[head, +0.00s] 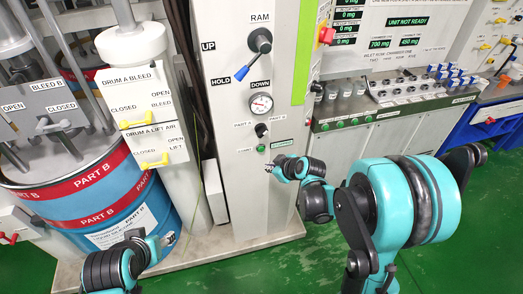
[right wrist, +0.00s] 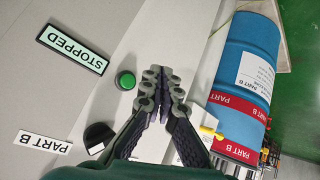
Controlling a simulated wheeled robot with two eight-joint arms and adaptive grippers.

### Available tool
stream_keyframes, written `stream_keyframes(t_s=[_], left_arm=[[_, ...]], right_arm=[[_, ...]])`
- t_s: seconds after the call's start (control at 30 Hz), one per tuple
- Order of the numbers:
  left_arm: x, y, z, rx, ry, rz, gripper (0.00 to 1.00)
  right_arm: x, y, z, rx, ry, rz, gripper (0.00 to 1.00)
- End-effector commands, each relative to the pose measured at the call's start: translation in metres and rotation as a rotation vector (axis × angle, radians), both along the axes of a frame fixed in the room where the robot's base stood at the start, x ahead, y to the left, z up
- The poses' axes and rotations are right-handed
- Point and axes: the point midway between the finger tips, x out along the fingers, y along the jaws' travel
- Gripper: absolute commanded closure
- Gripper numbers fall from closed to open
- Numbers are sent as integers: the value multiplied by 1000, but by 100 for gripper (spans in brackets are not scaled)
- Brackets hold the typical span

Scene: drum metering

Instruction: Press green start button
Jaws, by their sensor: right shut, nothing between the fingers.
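The green start button (head: 261,148) is on the light grey column panel, low down, below a black knob. It also shows in the right wrist view (right wrist: 126,80) as a round green cap in a dark ring. My right gripper (head: 271,167) is just below and right of the button in the head view. In the right wrist view my right gripper (right wrist: 163,76) has its fingers shut and empty, with the tips to the right of the button, apart from it in the picture. My left gripper (head: 168,240) is low at the left, in front of the drum; its jaws are too small to read.
A display (right wrist: 73,48) reading STOPPED is beside the button. A black selector knob (right wrist: 98,135) is close to it. The RAM lever (head: 259,42) and a gauge (head: 261,104) are higher up. A blue Part B drum (head: 105,192) stands at left. Green floor is clear at right.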

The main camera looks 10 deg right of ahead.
Motion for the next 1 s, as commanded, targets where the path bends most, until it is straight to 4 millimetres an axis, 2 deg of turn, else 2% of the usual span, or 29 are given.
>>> stream_keyframes(t_s=[0.2,0.4,1.0], left_arm=[[0,0,1,0,0,0,49],[0,0,-1,0,0,0,49],[0,0,-1,0,0,0,49]], right_arm=[[31,1,0,-1,0,2,100],[48,2,0,-1,1,1,100],[53,2,0,-1,1,0,100]])
